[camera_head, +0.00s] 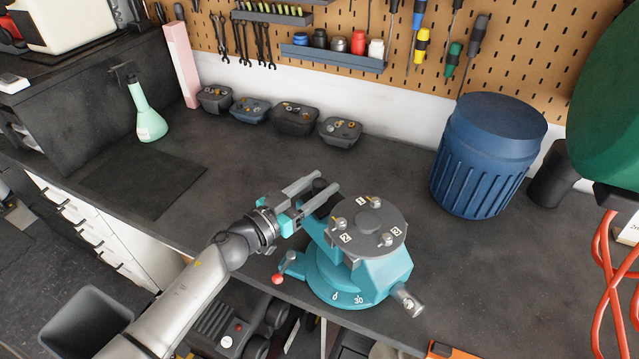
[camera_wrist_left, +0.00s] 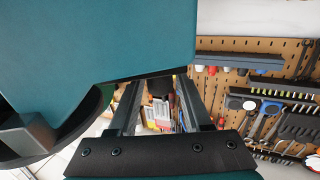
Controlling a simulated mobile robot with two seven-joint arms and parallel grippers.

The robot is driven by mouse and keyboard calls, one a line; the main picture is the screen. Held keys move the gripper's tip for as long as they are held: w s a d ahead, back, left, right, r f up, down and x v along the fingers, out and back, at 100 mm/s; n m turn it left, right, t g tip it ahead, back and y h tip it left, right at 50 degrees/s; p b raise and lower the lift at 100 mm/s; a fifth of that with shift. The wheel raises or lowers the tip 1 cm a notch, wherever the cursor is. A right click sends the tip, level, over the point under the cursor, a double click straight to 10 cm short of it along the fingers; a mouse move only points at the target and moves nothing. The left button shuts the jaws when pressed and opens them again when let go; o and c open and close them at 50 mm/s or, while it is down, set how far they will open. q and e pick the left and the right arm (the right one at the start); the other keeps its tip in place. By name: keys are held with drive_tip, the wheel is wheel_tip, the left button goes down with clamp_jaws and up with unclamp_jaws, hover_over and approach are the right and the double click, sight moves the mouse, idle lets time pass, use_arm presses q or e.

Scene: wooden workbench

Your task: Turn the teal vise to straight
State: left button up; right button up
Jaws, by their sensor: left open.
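The teal vise (camera_head: 352,278) stands near the front edge of the bench in the head view. Its round base carries marks, with 0 and 30 readable at the front. A lever with a red knob (camera_head: 278,279) sticks out at its left, and a metal handle (camera_head: 408,300) points to the lower right. A grey round plate with numbered labels (camera_head: 367,228) covers its top. My left gripper (camera_head: 326,186) is open just behind and left of the vise; contact is unclear. In the left wrist view, a large teal surface (camera_wrist_left: 90,45) fills the upper left, beside the open fingers (camera_wrist_left: 158,95).
A blue ribbed bin (camera_head: 485,155) stands behind right of the vise. Several small parts bins (camera_head: 295,120) line the wall. Red cables (camera_head: 610,270) hang at the right.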

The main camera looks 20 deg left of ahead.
use_arm(q)
drive_tip(key=shift+w+d, duration=0.1)
drive_tip(key=shift+w, duration=0.1)
drive_tip(key=shift+c, duration=0.3)
clamp_jaws()
idle(1.1)
